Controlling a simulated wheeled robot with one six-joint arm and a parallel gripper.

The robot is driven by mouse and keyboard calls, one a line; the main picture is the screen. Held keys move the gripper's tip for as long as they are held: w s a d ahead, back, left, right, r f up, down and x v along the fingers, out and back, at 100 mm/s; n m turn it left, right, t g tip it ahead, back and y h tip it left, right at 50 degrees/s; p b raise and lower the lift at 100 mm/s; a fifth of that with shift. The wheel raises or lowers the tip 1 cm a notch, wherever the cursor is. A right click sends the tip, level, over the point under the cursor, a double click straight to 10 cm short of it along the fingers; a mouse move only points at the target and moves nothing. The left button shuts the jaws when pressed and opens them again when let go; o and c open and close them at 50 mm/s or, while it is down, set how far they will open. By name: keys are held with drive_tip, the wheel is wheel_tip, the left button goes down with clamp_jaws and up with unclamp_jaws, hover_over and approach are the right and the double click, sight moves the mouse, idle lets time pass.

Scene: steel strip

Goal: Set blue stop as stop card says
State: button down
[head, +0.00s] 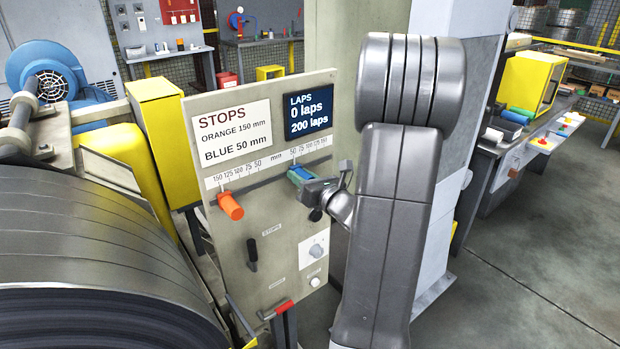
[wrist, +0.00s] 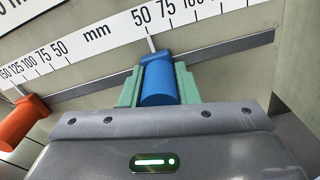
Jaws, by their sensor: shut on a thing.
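The stop card (head: 233,131) reads "ORANGE 150 mm" and "BLUE 50 mm". The blue stop (head: 300,174) sits on the slotted rail of the panel. In the wrist view the blue stop (wrist: 158,80) has its pointer at the 50 mark of the right-hand scale (wrist: 190,14). My gripper (head: 313,186) is shut on the blue stop, with a green finger (wrist: 187,84) on each side of it. The orange stop (head: 230,206) sits on the left half of the rail, near the 150 mark. It also shows in the wrist view (wrist: 20,122).
The laps display (head: 309,115) reads "0 laps" and "200 laps". Below the rail are a black lever (head: 252,256), a knob (head: 316,251) and a red-handled lever (head: 277,309). A large steel coil (head: 90,250) stands left of the panel. Open floor (head: 540,270) lies to the right.

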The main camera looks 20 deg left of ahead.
drive_tip(key=shift+s+a, duration=0.1)
drive_tip(key=c, duration=1.5)
unclamp_jaws()
drive_tip(key=shift+c, duration=0.2)
drive_tip(key=o, duration=0.4)
drive_tip(key=shift+s+a, duration=0.1)
drive_tip(key=shift+s, duration=0.05)
drive_tip(key=shift+o, duration=0.2)
drive_tip(key=shift+s+d, duration=0.15)
drive_tip(key=shift+d, duration=0.15)
drive_tip(key=b+v, duration=0.1)
drive_tip(key=v, duration=1.2)
drive_tip(key=shift+b, duration=0.35)
drive_tip(key=p+x, duration=0.1)
drive_tip(key=x, duration=1.2)
drive_tip(key=shift+w+a+p, duration=0.2)
drive_tip(key=shift+w+p, duration=0.1)
drive_tip(key=shift+p, duration=0.1)
